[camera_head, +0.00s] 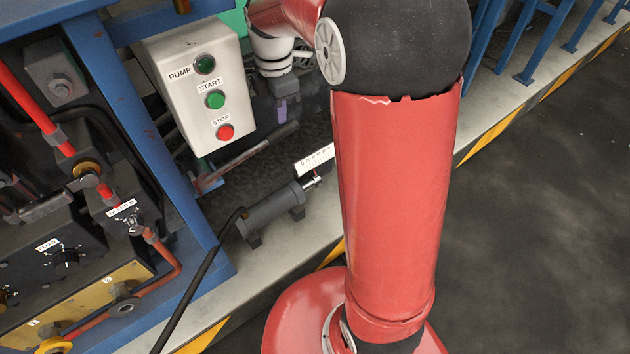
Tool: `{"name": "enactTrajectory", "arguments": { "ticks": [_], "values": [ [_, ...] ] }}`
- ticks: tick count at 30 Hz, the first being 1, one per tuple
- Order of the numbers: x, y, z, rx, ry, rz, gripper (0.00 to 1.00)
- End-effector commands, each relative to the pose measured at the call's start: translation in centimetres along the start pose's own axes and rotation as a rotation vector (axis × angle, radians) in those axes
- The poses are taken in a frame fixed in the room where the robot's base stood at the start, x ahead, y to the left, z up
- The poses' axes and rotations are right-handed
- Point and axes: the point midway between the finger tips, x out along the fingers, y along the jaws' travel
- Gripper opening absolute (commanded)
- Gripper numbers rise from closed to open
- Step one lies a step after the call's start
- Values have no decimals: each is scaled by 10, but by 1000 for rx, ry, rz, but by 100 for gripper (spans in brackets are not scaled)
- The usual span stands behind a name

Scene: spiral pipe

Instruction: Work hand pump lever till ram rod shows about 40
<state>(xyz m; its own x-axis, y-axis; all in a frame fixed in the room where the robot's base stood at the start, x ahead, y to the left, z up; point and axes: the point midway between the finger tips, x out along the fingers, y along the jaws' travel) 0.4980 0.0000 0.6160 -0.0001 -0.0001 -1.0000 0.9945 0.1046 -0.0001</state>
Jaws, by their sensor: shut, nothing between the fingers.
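The ram is a grey cylinder (272,212) lying on the pale plinth, with a hose at its left end. A short bright ram rod (312,182) shows at its right end. A white scale plate (315,160) stands above the rod; its marks are too small to read, and its right end meets my red arm. A slanting bar with a dark grip, seemingly the pump lever (245,155), rises to the right from a reddish base. My gripper (281,108) points down above the lever's grip end. It is shut and empty; whether it touches the lever cannot be told.
A white control box (200,80) with PUMP lamp, green START and red STOP buttons hangs left of my gripper. A blue frame (135,130) with valves and red pipes fills the left. A black hose (195,290) runs down front. The dark floor (540,230) at right is clear.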

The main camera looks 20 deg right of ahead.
Motion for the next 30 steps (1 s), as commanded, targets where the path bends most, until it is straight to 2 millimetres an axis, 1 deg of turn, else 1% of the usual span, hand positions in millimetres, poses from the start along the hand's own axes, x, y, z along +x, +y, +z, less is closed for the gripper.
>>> {"name": "enactTrajectory", "arguments": {
  "ticks": [8,19,23,26,30],
  "values": [
    [5,0,0,0,0,-1,0],
    [28,0,0,0,0,-1,0],
    [26,0,0,0,0,0,0],
    [32,0,0,0,0,-1,0],
    [45,0,0,1,0,-2,0]
  ]
}}
